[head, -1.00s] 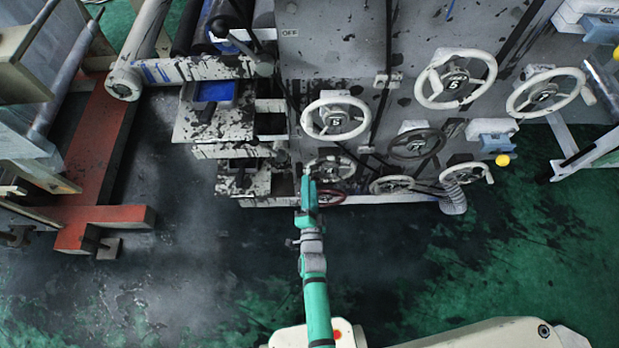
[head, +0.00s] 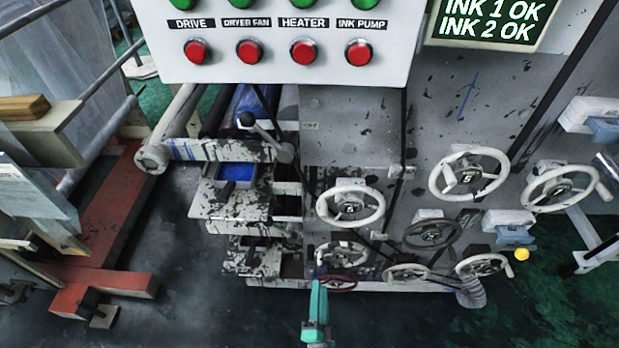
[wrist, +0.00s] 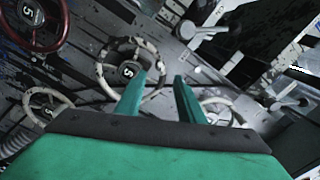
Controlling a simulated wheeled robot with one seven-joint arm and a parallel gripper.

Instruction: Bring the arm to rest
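My green arm with its gripper (head: 318,287) shows at the bottom middle of the head view, in front of the lower handwheels of the grey machine. In the wrist view my gripper (wrist: 160,82) has two green fingers standing apart with nothing between them. A white, paint-chipped handwheel (wrist: 129,70) lies beyond the left fingertip in the wrist view. I cannot tell how far it is from the fingers.
The machine front carries several handwheels, including a white one (head: 351,206) and a dark red one (head: 337,283). A button panel (head: 270,65) and a screen (head: 490,20) are above. A red frame (head: 110,225) stands left, with dark floor (head: 195,270) between.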

